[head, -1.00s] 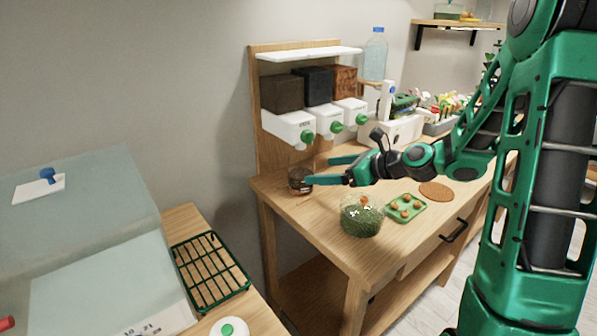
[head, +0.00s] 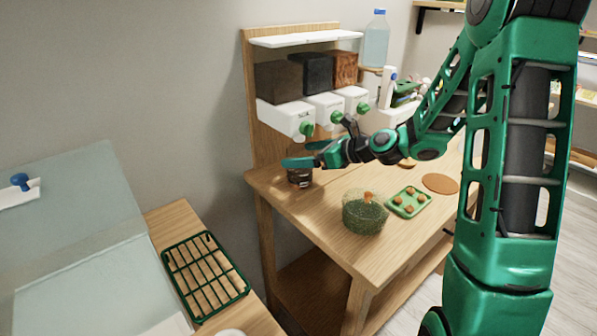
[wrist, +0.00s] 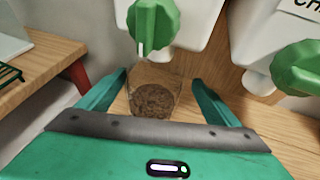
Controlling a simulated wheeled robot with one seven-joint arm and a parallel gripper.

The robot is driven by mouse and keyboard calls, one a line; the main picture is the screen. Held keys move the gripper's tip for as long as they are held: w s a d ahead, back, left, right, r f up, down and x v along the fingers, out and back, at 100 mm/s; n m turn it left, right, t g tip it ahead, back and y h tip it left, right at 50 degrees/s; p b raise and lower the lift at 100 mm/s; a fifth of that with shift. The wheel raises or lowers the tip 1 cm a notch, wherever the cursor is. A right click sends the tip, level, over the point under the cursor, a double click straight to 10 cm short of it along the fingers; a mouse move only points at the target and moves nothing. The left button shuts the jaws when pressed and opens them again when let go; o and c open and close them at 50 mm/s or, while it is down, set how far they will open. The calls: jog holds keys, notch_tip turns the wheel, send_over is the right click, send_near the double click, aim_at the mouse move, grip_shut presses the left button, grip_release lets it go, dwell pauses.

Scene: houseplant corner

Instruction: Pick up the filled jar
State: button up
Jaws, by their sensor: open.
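The jar (head: 299,178) is a small clear vessel with dark brown filling in its lower part. It stands on the wooden bench near the left end, under the dispensers. In the wrist view the jar (wrist: 153,98) sits between my two fingers, with space on both sides. My gripper (head: 297,155) is open and empty. In the head view its fingers overlap the jar's upper part; the wrist view also shows the gripper (wrist: 159,78). A green dispenser knob (wrist: 153,25) is just above and beyond the jar.
White dispensers (head: 325,111) with green knobs hang over the jar, close to my fingers. A clear bowl with green filling (head: 364,216) and a green tray (head: 408,203) with several small pots stand to the right. A green rack (head: 205,276) lies on the nearer left bench.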

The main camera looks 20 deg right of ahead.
jog(key=x, duration=0.5)
jog(key=shift+s+a+f, duration=0.15)
jog(key=shift+s+a, duration=0.05)
jog(key=shift+s, duration=0.1)
jog(key=c, duration=1.3)
jog(key=shift+c, duration=0.7)
